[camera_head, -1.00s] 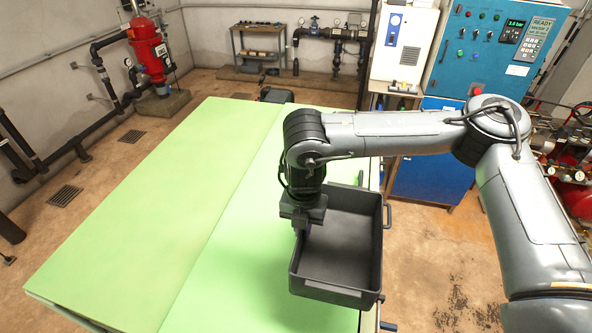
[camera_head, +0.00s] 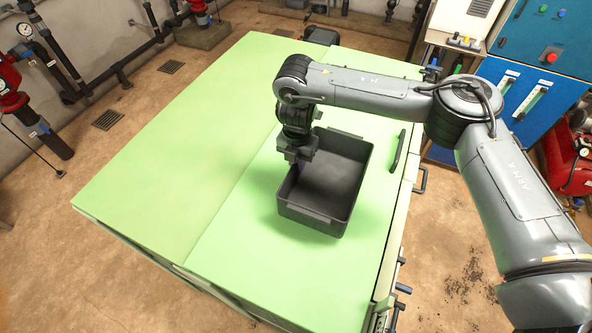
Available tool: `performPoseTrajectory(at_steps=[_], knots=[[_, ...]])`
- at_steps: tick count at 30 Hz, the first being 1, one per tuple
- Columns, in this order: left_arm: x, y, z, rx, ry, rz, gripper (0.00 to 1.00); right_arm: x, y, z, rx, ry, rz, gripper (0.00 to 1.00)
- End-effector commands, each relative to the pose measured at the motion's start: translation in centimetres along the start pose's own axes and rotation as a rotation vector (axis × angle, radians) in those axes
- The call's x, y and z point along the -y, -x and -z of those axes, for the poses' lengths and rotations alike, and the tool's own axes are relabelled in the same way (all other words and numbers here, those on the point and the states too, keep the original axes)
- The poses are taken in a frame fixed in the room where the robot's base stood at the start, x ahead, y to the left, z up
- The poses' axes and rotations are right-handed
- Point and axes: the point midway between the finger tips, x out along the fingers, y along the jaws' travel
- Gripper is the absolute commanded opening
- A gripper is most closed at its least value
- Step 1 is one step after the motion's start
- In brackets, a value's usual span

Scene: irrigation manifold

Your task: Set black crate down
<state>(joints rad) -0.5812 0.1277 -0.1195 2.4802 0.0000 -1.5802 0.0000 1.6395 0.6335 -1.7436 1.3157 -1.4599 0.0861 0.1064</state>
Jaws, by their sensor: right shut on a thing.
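The black crate (camera_head: 311,218) is an empty, open-topped box, upright over the right half of the green table top (camera_head: 165,185). My right gripper (camera_head: 294,166) points down at the crate's left wall and is shut on its rim. The fingertips are partly hidden by the gripper body and the wall. A soft shadow lies on the green surface around the crate. I cannot tell whether its bottom touches the table. My left gripper is out of view.
A black bar handle (camera_head: 399,151) is at the table's right side, near the crate. A dark object (camera_head: 321,36) stands at the far edge. The left half of the table is clear. A blue cabinet (camera_head: 522,101) and red equipment (camera_head: 571,152) stand at the right.

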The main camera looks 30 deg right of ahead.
Motion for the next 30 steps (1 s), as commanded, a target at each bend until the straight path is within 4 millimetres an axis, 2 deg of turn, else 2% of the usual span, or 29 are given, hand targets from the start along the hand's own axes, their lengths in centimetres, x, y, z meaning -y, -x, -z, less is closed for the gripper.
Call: performPoseTrajectory(at_steps=[7,17,30], knots=[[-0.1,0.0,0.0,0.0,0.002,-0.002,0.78,-0.6,-0.8,-0.1,-0.002,0.0,0.001,0.0],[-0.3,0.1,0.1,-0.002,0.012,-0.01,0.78,-0.6,-4.2,-0.1,-0.003,-0.001,0.001,0.0],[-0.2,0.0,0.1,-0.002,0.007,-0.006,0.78,-0.6,-4.6,-0.1,0.0,-0.001,0.0,0.0]])
